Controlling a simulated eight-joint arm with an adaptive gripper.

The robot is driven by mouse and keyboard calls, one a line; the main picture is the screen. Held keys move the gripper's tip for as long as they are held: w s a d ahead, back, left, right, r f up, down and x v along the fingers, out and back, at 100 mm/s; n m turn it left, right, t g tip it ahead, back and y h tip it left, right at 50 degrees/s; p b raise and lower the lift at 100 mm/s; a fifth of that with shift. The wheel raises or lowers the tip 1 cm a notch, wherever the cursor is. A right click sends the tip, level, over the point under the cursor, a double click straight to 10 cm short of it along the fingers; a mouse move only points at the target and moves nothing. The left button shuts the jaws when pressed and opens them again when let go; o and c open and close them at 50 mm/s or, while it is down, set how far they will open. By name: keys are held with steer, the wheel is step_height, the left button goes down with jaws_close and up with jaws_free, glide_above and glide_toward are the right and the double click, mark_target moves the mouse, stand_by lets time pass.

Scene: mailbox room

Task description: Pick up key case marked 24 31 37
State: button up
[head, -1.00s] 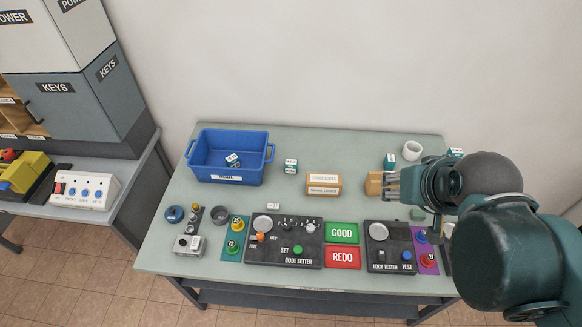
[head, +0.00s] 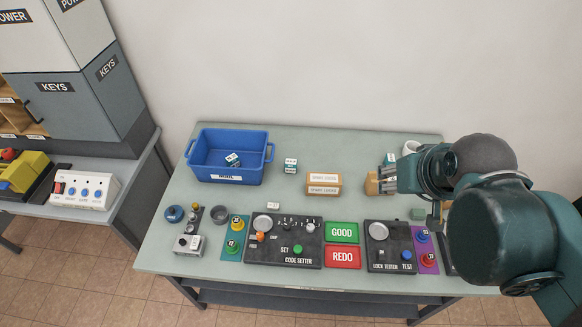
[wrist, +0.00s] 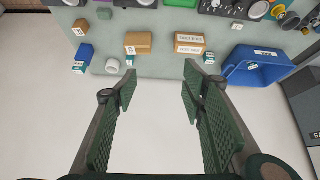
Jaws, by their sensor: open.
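Several small teal-and-white key cases are in view, and their numbers are too small to read. In the head view one stands mid-table (head: 291,166), one lies in the blue bin (head: 232,159), and one shows beside my gripper (head: 390,157). In the wrist view cases show beside the bin (wrist: 209,58), near the white cup (wrist: 130,60) and at the left (wrist: 79,67). I cannot tell which is marked 24 31 37. My gripper (head: 386,179) is open and empty above the table's right side; its spread fingers (wrist: 160,85) also show in the wrist view.
The blue bin's rim (head: 205,181) is at the back left. The spare locks box (head: 323,184), a brown block (head: 373,184) and a white cup (head: 409,148) stand along the middle and right. The code setter (head: 287,256) and lock tester (head: 390,258) fill the front.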

steer(key=w+a+n+g+b, duration=0.15)
steer(key=w+a+n, duration=0.3)
steer(key=w, duration=0.65)
steer(key=n+g+b, duration=0.3)
steer(key=n+g, duration=0.2)
steer(key=n, duration=0.7)
glide_above(291, 162)
steer(key=f, duration=3.1)
steer(key=shift+s+d+f, duration=0.15)
steer(key=shift+d, duration=0.05)
steer(key=shift+a+f+n, duration=0.25)
steer(key=shift+f, duration=0.3)
steer(key=shift+f, duration=0.1)
steer(key=shift+f, duration=1.2)
